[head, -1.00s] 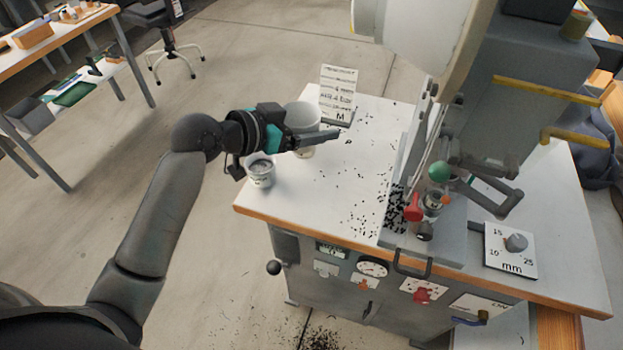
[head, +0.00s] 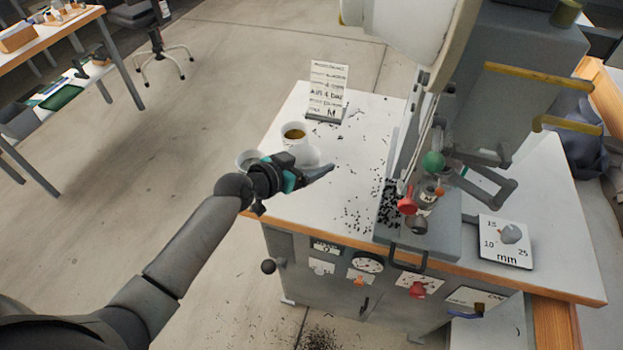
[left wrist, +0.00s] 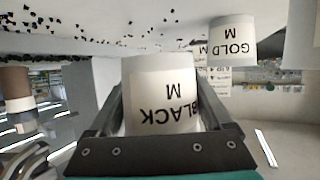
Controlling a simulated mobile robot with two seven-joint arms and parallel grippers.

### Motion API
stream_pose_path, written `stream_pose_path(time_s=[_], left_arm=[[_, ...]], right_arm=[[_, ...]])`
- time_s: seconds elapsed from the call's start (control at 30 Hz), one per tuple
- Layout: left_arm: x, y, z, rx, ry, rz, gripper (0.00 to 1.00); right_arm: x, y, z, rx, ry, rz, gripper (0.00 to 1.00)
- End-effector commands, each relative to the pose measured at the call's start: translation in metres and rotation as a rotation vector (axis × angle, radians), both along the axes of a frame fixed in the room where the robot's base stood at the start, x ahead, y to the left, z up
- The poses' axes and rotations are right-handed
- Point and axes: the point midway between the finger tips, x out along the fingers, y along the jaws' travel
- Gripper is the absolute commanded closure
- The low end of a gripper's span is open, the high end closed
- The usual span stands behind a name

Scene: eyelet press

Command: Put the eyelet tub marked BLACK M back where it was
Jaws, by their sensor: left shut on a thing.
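The white tub marked BLACK M (left wrist: 160,85) is between the fingers of my left gripper (left wrist: 165,125), which is shut on it. Its label is upside down in the left wrist view, like that of the tub marked GOLD M (left wrist: 232,42), so it appears upright. In the head view, my left gripper (head: 318,172) partly hides the held tub (head: 309,155) at the worktop's left side. I cannot tell whether its base touches the worktop. The gold-filled tub (head: 294,131) stands just behind it. My right gripper is not in view.
Another tub (head: 247,157) stands left of my gripper, at the worktop edge. A label card stand (head: 327,92) is at the back. Loose black eyelets (head: 360,218) litter the white worktop (head: 300,215). The press (head: 520,110) stands to the right.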

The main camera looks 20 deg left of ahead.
Motion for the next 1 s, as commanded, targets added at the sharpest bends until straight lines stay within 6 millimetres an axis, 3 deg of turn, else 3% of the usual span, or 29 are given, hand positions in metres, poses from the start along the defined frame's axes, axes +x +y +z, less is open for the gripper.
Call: stream_pose_path(time_s=[0.4,0.83,0.87,1.0], left_arm=[[0.001,0.0,-0.048,-0.001,-0.002,0.0,0.76],[0.001,0.0,-0.053,0.001,-0.003,-0.001,0.76],[0.0,0.0,-0.053,0.001,-0.002,-0.001,0.16],[0.0,0.0,-0.052,0.0,-0.001,0.0,0.0]], right_arm=[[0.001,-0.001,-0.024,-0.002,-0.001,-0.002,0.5],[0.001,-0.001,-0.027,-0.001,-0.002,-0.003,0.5],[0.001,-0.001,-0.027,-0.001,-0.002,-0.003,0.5],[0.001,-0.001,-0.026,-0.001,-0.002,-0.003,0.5]])
